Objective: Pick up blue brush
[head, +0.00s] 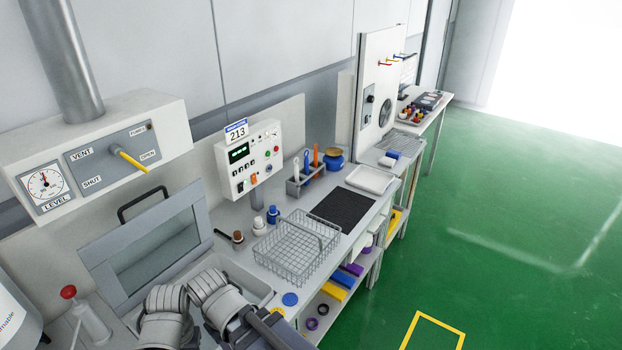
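A small blue-and-white item (389,158) lies on the far end of the bench, beyond the white tray; it may be the blue brush, but it is too small to be sure. A grey rack (298,186) on the near bench holds upright tools, among them a slim blue-handled one (307,161), and I cannot tell whether that is a brush. Parts of my arms show at the bottom, far short of both. No fingertips of either gripper can be made out.
A wire basket (283,262), a black mat (342,208) and a white tray (371,179) take up the near bench. Small bottles (273,214) and a blue pot (334,159) stand behind. A sink with a raised glass lid (150,245) is at left. Green floor (500,220) is clear at right.

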